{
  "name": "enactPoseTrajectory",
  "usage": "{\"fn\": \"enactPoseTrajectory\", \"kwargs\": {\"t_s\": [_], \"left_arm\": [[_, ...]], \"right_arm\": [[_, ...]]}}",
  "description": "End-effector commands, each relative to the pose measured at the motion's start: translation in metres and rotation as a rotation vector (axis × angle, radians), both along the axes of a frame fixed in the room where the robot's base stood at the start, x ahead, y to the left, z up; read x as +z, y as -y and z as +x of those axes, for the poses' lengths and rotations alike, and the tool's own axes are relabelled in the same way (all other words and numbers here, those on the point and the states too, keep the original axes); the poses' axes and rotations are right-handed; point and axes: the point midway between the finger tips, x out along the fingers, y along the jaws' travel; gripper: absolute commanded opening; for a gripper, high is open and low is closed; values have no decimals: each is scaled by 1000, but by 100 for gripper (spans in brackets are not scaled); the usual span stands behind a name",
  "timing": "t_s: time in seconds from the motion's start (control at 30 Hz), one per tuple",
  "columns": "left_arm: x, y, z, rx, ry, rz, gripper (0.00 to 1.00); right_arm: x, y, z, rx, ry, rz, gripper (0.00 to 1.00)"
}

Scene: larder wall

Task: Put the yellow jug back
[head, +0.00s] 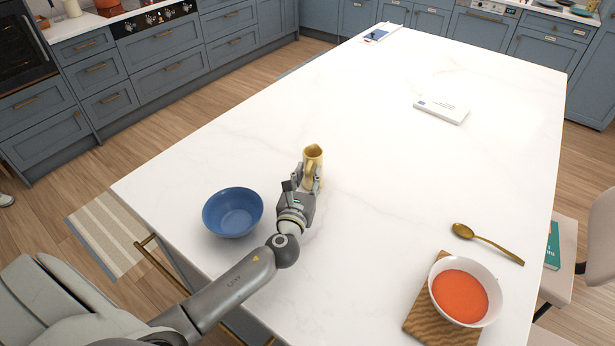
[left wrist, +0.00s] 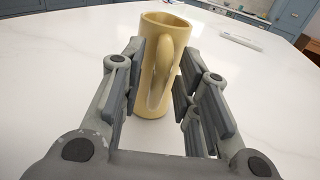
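The yellow jug (head: 313,156) is at the left part of the white island top, to the right of a blue bowl. My left gripper (head: 309,180) reaches it from the near side. In the left wrist view the jug (left wrist: 160,45) is between the two finger pads, its handle facing the palm. Whether the jug's base touches the counter is hard to tell. My right gripper is not in view.
The blue bowl (head: 233,211) stands left of my left gripper. A bowl of orange soup (head: 461,292) sits on a wooden board (head: 424,317), with a gold spoon (head: 486,243) behind. The counter's middle is clear.

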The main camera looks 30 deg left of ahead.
Motion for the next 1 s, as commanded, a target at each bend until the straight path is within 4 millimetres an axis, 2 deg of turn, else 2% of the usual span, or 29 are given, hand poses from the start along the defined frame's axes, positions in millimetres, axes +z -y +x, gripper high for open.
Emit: {"fn": "enactPoseTrajectory", "kwargs": {"t_s": [0.37,0.57,0.8,1.0], "left_arm": [[4,0,-1,0,0,0,33],[1,8,-30,-2,-1,-1,33],[2,21,-79,-1,-2,-2,33],[4,28,-106,0,-1,-1,33]], "right_arm": [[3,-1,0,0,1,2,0],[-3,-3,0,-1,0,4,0],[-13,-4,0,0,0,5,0],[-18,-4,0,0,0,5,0]]}}
